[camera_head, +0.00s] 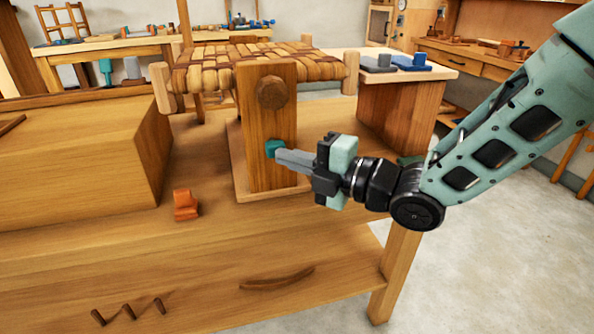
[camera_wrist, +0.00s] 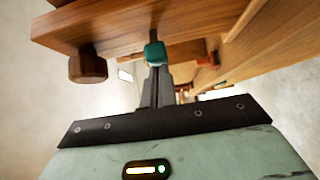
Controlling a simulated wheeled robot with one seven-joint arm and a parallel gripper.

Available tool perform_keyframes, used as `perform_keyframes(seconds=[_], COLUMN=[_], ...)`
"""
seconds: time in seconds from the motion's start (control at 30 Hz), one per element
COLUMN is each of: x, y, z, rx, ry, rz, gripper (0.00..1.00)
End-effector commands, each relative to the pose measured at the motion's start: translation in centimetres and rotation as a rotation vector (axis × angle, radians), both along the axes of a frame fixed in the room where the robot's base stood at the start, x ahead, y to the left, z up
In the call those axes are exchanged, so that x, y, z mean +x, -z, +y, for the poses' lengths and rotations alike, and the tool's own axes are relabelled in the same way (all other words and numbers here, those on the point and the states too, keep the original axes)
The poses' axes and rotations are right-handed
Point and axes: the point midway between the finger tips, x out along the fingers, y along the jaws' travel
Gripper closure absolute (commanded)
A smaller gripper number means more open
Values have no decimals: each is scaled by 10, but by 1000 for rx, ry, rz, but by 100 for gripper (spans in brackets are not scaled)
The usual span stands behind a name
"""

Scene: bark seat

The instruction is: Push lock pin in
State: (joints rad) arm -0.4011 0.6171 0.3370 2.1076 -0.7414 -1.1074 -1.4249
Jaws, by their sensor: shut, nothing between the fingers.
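The teal lock pin (camera_head: 273,147) sits on the face of an upright wooden post (camera_head: 268,110), below a round wooden knob (camera_head: 271,92). In the wrist view the teal pin head (camera_wrist: 155,53) is straight ahead of my fingers, with the knob (camera_wrist: 88,67) to its left. My gripper (camera_head: 283,157) is shut and empty. Its fingertips are at the pin's head, touching or very close; I cannot tell which. The pin's shaft inside the post is hidden.
A woven bark seat (camera_head: 250,62) rests at the top of the post. An orange wooden piece (camera_head: 185,204) lies on the bench at left, near a large wooden block (camera_head: 80,150). Blue and grey tools (camera_head: 410,62) lie on a stand behind. Free bench surface is in front of the post.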

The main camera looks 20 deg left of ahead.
Motion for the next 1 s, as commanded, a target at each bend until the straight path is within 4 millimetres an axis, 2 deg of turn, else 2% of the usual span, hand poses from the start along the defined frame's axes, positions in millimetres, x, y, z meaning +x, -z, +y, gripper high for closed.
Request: perform_keyframes(seconds=[0.03,0.4,0.53,0.67,1.0], x=[5,7,6,1,-21], y=[-2,-3,-3,-2,-2], z=[1,0,-7,-26,-103], rx=[3,3,3,1,0], ry=[11,16,18,18,11], rz=[-4,-4,-5,-4,-1], gripper=[100,100,100,100,100])
